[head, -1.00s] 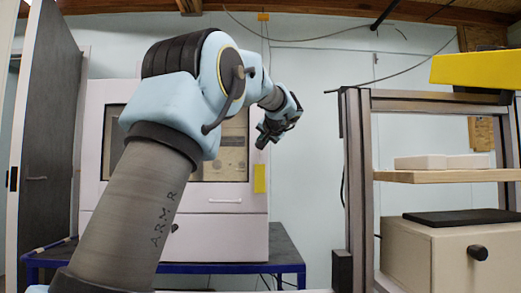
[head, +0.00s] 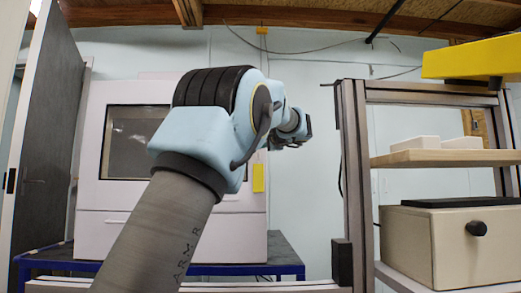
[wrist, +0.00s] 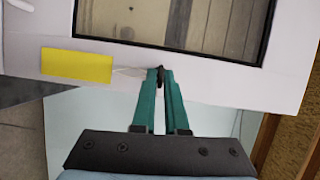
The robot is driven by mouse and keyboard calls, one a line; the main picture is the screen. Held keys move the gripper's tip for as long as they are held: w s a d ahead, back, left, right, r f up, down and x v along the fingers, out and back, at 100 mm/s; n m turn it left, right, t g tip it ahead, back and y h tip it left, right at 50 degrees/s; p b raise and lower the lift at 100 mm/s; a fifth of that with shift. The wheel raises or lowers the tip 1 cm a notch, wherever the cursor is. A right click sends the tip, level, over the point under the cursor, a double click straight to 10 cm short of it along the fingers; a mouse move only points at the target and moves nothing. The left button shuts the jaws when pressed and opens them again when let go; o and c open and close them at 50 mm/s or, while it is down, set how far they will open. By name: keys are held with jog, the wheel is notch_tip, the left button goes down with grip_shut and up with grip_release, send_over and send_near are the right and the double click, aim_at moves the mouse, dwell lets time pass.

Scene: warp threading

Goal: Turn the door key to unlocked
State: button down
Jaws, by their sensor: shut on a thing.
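My gripper (wrist: 160,80) has two teal fingers that come together at their tips in the wrist view. They are shut on a small dark piece, which I take to be the door key (wrist: 160,71); little of it shows between the tips. Behind it is the pale front of the white cabinet (wrist: 215,80), with a dark-framed window above. The cabinet (head: 92,215) stands behind my arm in the head view. Whether the key is turned cannot be made out. In the head view the fingers and key are too small or hidden to read.
A yellow label (wrist: 76,66) is on the cabinet front, left of the fingertips. The cabinet stands on a blue table (head: 285,262). At right is a metal-framed rack (head: 352,180) with a wooden shelf and a beige box (head: 440,240). A dark door (head: 45,150) stands at left.

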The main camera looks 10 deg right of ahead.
jog(key=shift+m, duration=0.4)
jog(key=c, duration=1)
grip_release()
jog(key=shift+s+f, duration=0.1)
jog(key=b+v, duration=0.1)
jog(key=v, duration=0.6)
jog(key=shift+s, duration=0.2)
